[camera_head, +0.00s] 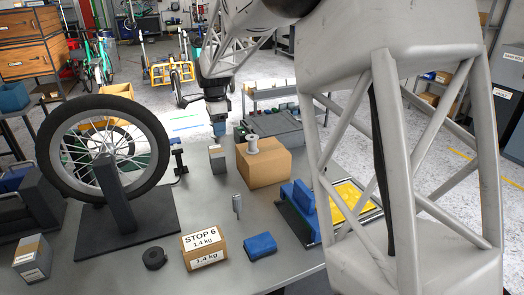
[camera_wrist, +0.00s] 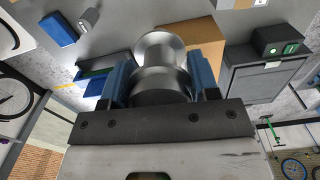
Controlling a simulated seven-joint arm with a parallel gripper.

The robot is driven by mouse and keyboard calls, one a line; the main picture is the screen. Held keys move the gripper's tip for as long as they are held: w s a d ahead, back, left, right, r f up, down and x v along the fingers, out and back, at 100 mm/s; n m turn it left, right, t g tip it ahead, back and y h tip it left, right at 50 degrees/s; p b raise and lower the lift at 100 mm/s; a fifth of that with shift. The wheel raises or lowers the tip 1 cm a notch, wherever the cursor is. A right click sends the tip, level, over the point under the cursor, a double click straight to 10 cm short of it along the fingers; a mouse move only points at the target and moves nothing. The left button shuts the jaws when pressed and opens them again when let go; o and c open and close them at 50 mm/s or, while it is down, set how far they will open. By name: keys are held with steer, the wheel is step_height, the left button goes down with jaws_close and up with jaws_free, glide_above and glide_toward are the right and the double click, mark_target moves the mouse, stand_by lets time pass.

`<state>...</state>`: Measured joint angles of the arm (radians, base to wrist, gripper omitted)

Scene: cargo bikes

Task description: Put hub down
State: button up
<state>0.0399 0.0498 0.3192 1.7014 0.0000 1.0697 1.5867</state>
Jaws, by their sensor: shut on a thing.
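My gripper (camera_head: 218,130) hangs over the table, left of and behind the cardboard box (camera_head: 267,168). In the wrist view, my gripper (camera_wrist: 161,82) has its blue fingers shut on the silver hub (camera_wrist: 160,62), one finger on each side. The hub is round and shiny, with wide flanges. In the head view, the held hub cannot be made out at the fingertips. A pale spool-shaped part (camera_head: 252,144) stands upright on the cardboard box, to the right of the fingers. I cannot tell whether it is a second hub.
A spoked wheel (camera_head: 158,140) stands upright in a dark stand at the left. A small grey box (camera_head: 217,159) stands below my gripper. A STOP 6 carton (camera_head: 204,248), blue pouch (camera_head: 260,245) and black ring (camera_head: 154,259) lie nearer. A grey case (camera_head: 275,132) is behind the cardboard box.

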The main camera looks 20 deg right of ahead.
steer(key=s+d+m, duration=0.1)
steer(key=s+d, duration=0.5)
steer(key=d, duration=0.3)
steer(key=s+d+m, duration=0.1)
steer(key=s+d, duration=0.5)
steer(key=d, duration=0.2)
steer(key=f, duration=0.4)
steer(key=shift+w+d+f, duration=0.15)
steer(key=shift+d+f, duration=0.1)
steer(key=shift+f, duration=0.1)
glide_toward(273, 148)
steer(key=shift+w+r, duration=0.2)
stand_by(0.3)
steer(key=shift+f, duration=1.8)
steer(key=shift+f, duration=0.15)
